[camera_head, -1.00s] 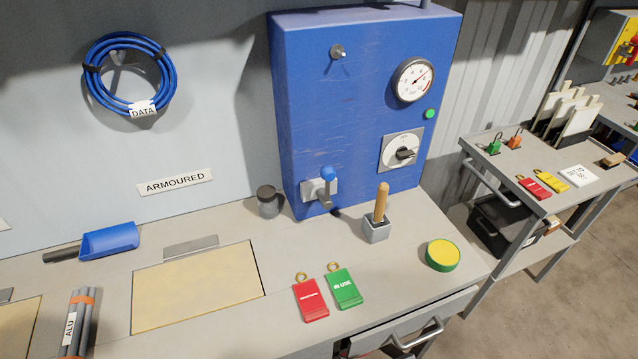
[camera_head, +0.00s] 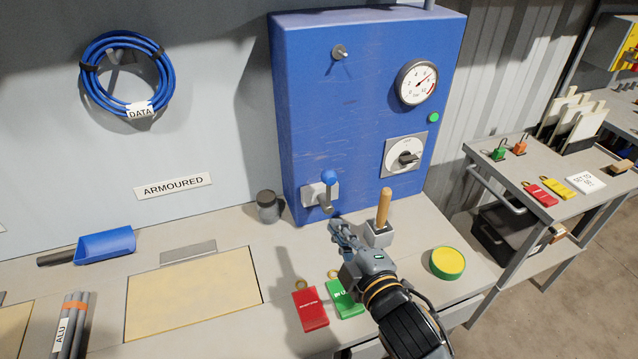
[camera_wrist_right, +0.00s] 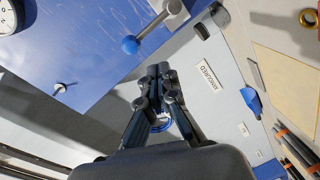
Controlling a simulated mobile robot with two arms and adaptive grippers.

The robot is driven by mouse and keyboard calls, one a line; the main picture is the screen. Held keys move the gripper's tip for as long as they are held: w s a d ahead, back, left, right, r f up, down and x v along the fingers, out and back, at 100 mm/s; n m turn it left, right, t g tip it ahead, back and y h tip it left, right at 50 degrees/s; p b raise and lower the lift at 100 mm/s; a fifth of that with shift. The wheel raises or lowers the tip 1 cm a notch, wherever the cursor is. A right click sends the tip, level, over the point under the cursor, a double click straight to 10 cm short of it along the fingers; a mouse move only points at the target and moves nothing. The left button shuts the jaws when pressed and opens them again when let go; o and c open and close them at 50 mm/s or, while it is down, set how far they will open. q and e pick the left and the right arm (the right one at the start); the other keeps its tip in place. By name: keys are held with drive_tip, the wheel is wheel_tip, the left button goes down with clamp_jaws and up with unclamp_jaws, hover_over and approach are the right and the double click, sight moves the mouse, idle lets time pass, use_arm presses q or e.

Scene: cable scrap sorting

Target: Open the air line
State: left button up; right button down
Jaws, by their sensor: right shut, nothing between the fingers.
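The blue cabinet (camera_head: 350,120) carries a valve lever with a blue ball knob (camera_head: 329,177) low on its front left. The lever's grey arm sits on a light plate (camera_head: 312,194), with the knob at the upper end. The knob also shows in the wrist view (camera_wrist_right: 130,45). My right gripper (camera_head: 338,228) is shut and empty, above the bench, just below and in front of the lever, apart from it. In the wrist view its fingertips (camera_wrist_right: 158,70) are together, beside the knob. A round gauge (camera_head: 417,83) has its needle toward the upper right. My left gripper is out of view.
A wooden-handled tool (camera_head: 384,208) stands in a grey block close right of my gripper. A dark jar (camera_head: 268,206) stands left of the lever. Red (camera_head: 310,309) and green (camera_head: 345,300) tags lie below my arm. A rotary switch (camera_head: 405,157) is on the cabinet.

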sight(327, 189)
drive_tip(key=a+r+n, duration=0.1)
drive_tip(key=a+r+n+y, duration=0.1)
drive_tip(key=a+r+n+t+y, duration=0.1)
drive_tip(key=shift+w+r, duration=0.25)
drive_tip(key=shift+w, duration=0.05)
drive_tip(key=p+x, duration=0.2)
drive_tip(key=x, duration=0.8)
drive_tip(key=d, duration=0.2)
drive_tip(key=d+p, duration=0.1)
drive_tip(key=d, duration=0.1)
drive_tip(key=shift+w+f, duration=0.2)
drive_tip(key=shift+f, duration=0.2)
